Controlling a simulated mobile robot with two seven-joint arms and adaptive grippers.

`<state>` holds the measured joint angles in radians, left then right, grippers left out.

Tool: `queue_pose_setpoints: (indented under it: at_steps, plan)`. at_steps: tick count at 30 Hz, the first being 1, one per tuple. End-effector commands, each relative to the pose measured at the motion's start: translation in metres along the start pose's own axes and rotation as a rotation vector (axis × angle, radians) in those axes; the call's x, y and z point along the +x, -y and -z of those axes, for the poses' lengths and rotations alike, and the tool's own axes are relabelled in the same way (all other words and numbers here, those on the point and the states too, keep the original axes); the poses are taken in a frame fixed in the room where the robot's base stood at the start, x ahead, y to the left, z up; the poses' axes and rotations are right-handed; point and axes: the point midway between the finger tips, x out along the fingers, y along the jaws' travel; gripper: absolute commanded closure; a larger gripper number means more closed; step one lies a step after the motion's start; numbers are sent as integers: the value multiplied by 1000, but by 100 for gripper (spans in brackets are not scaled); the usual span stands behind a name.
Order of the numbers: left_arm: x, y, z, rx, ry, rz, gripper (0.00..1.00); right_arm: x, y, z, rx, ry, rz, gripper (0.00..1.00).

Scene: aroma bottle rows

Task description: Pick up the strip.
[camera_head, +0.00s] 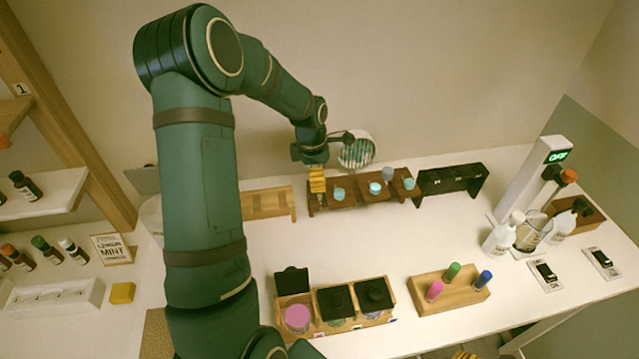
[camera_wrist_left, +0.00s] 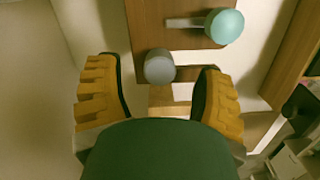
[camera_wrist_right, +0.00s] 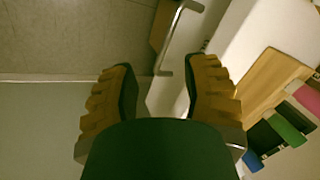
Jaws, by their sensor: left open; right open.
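My left gripper (camera_head: 317,182) is open, pointing down at the left end of the dark wooden racks at the back of the table. In the left wrist view a grey round cap (camera_wrist_left: 160,67) lies ahead, between the lines of its open fingers, with a teal cap (camera_wrist_left: 223,26) to its right. A pale narrow bar (camera_wrist_left: 185,22) lies beside the teal cap; I cannot tell whether it is a strip. A round, white-rimmed holder (camera_head: 356,151) with thin pale pieces stands behind the gripper; strips cannot be made out surely. My right gripper (camera_wrist_right: 163,82) is open and empty.
A black rack (camera_head: 452,180) stands to the right of the dark racks. In front are a wooden box with dark lids (camera_head: 340,302) and a block with coloured bottles (camera_head: 448,290). White bottles (camera_head: 503,233) stand at right. The table's middle is clear.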

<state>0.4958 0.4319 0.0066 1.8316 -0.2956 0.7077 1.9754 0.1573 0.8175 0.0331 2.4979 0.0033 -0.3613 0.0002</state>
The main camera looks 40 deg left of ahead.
Motion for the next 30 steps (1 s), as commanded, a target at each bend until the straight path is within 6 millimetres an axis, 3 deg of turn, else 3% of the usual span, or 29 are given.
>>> queue_pose_setpoints:
  at_steps: [4, 13, 18, 30]
  plan:
    - [16, 0, 1, -1, -1, 1, 32, -1, 0, 0, 0, 0, 0, 53]
    - [18, 0, 0, 0, 0, 0, 34, -1, 0, 0, 0, 0, 0, 53]
    - [18, 0, 0, -1, -1, 0, 92, -1, 0, 0, 0, 0, 0, 53]
    - [18, 0, 0, 0, -1, 0, 93, -1, 0, 0, 0, 0, 0, 53]
